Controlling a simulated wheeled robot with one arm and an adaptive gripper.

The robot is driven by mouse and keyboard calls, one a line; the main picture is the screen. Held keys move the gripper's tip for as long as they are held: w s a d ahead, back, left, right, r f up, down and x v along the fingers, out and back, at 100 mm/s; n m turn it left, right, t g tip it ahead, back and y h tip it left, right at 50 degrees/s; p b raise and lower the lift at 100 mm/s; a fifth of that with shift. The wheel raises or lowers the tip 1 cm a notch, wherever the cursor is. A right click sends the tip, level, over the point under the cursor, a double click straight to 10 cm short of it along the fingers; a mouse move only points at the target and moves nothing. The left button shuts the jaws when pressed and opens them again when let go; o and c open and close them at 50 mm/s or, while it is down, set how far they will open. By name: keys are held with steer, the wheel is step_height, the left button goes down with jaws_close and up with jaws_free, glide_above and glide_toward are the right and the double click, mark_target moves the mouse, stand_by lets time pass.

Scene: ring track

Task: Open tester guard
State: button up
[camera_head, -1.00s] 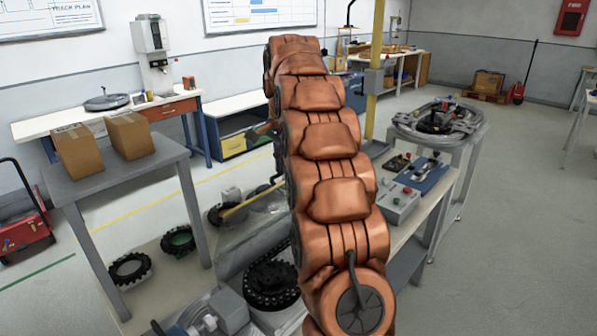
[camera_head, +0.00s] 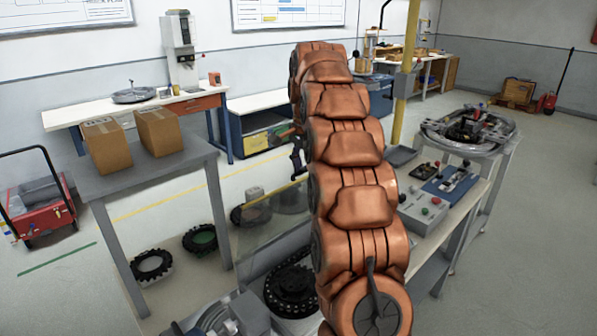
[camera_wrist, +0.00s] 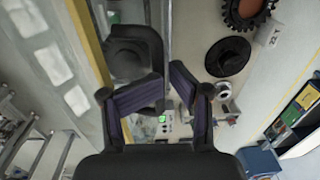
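The tester's guard (camera_head: 262,232) is a clear panel with a yellow bar (camera_head: 270,198) along its top edge. It stands over the tester on the bench, partly hidden behind my copper arm. In the wrist view a yellow strip (camera_wrist: 91,45), which looks like this bar, runs down the upper left. My gripper (camera_head: 298,158) shows small and dark beside my arm, near the far end of the bar. I see no contact with the bar.
A control box (camera_head: 422,210) with coloured buttons sits on the bench right of my arm. A grey table (camera_head: 155,172) with two cardboard boxes stands at left. Black tyres (camera_head: 152,265) lie below. A ring track (camera_head: 468,130) stands at right, with open floor beyond.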

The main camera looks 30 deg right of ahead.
steer(key=shift+s, duration=0.15)
steer(key=w+a+r+p, duration=0.1)
steer(key=w+r+p, duration=0.4)
steer(key=w+p, duration=0.2)
steer(key=shift+w+p, duration=0.4)
steer(key=shift+p, duration=0.45)
stand_by(0.3)
steer(key=shift+a, duration=0.15)
stand_by(0.6)
